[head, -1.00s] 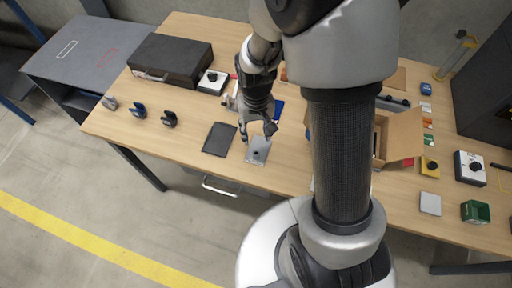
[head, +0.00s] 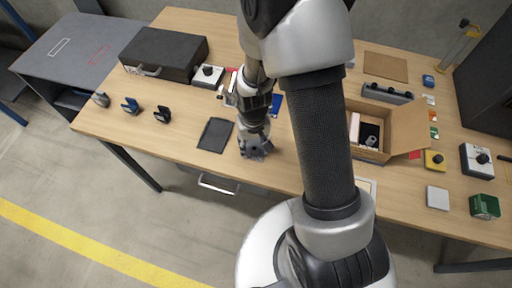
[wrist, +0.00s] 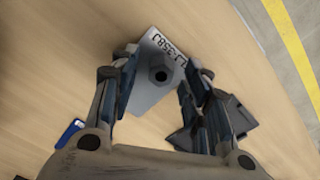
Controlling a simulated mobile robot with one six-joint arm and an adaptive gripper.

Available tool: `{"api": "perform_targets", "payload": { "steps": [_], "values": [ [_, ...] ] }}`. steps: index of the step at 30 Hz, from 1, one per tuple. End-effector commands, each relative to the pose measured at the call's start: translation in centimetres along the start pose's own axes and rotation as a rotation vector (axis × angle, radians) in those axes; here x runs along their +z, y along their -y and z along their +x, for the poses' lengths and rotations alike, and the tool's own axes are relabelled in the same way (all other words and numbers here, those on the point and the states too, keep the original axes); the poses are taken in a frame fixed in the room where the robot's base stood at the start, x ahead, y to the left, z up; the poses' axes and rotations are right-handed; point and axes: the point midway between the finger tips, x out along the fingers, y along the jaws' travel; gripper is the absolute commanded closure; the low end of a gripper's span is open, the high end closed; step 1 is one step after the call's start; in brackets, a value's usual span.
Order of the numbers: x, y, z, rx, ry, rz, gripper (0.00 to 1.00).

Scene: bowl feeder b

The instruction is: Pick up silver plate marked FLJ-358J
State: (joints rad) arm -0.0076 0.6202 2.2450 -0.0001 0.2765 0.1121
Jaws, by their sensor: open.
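The silver plate (wrist: 153,88) lies on the wooden table in the wrist view, with dark marking along its far edge that reads like FLJ-358J. A dark hexagonal knob or nut stands on its middle. My gripper (wrist: 162,82) is open, with one finger on each side of the plate and knob. I cannot tell whether the fingers touch the plate. In the head view my gripper (head: 256,150) points down over the plate and hides most of it.
A dark flat tray (head: 215,135) lies just left of my gripper. An open cardboard box (head: 400,122) stands to the right. A black case (head: 165,52) is at the back left. Several small clips stand along the left side. The table's front edge is close.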

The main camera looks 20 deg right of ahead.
Motion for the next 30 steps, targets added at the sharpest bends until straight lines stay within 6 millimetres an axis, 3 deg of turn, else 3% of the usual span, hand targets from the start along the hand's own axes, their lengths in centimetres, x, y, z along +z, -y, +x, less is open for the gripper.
{"api": "perform_targets", "payload": {
  "steps": [3,22,30],
  "values": [
    [-0.03,0.0,-0.14,0.0,-0.001,0.0,0.57],
    [-0.02,0.0,-0.15,0.0,0.0,0.0,0.99],
    [-0.03,0.0,-0.16,0.0,-0.001,0.0,1.0]
  ]
}}
